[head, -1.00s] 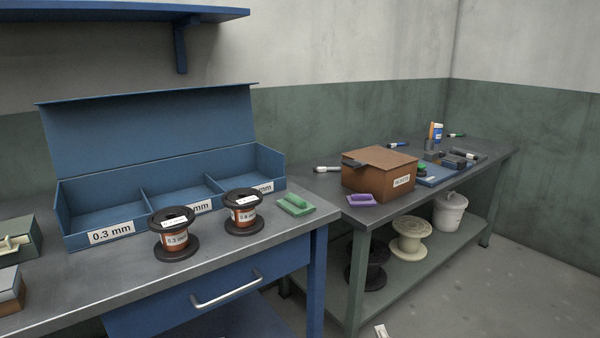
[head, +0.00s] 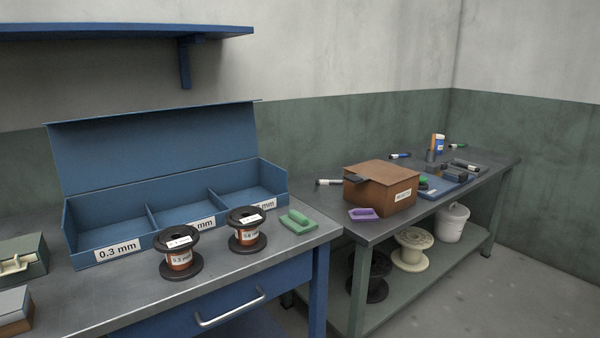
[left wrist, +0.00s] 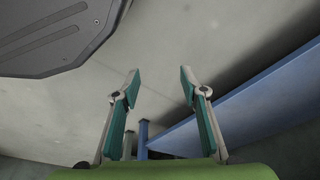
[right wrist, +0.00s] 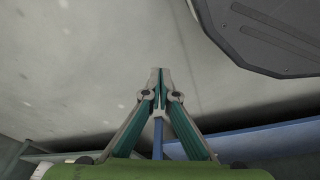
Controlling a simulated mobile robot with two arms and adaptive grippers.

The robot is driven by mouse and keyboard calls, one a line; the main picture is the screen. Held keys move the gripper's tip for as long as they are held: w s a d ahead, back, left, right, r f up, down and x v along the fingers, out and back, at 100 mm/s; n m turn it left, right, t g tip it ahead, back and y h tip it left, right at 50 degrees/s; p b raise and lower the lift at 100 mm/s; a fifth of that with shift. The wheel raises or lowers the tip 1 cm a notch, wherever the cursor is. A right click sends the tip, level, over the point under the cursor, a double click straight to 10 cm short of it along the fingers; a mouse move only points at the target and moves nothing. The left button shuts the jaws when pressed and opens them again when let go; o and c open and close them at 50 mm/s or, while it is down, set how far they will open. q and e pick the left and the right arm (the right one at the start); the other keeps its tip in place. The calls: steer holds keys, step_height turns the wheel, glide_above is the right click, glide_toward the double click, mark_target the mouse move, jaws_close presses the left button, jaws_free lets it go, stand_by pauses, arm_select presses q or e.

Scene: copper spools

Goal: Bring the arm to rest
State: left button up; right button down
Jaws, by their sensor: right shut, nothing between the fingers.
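Neither gripper shows in the head view. In the left wrist view my left gripper (left wrist: 160,82) has its two fingers spread apart, with nothing between them. In the right wrist view my right gripper (right wrist: 159,72) has its fingertips together and holds nothing. Two copper spools with black flanges, a left spool (head: 179,258) and a right spool (head: 247,236), stand upright on the near bench in front of the blue compartment box (head: 85,262). The box's lid is open and the compartments in view look empty.
A blue shelf (head: 120,32) hangs above.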

arm_select(q)
steer(key=s+a+f+p, duration=0.1)
steer(key=s+p, duration=0.5)
steer(key=s, duration=0.3)
steer(key=s+a+f+g+p, duration=0.1)
steer(key=s+a+f+p, duration=0.1)
steer(key=s+p, duration=0.5)
steer(key=shift+s+f, duration=0.15)
steer(key=shift+s, duration=0.75)
arm_select(e)
steer(key=s+d+f, duration=0.1)
steer(key=s, duration=0.8)
steer(key=s+d+f+g, duration=0.1)
steer(key=s+d+f, duration=0.1)
steer(key=s, duration=0.6)
steer(key=shift+s, duration=0.35)
steer(key=shift+d+f, duration=0.1)
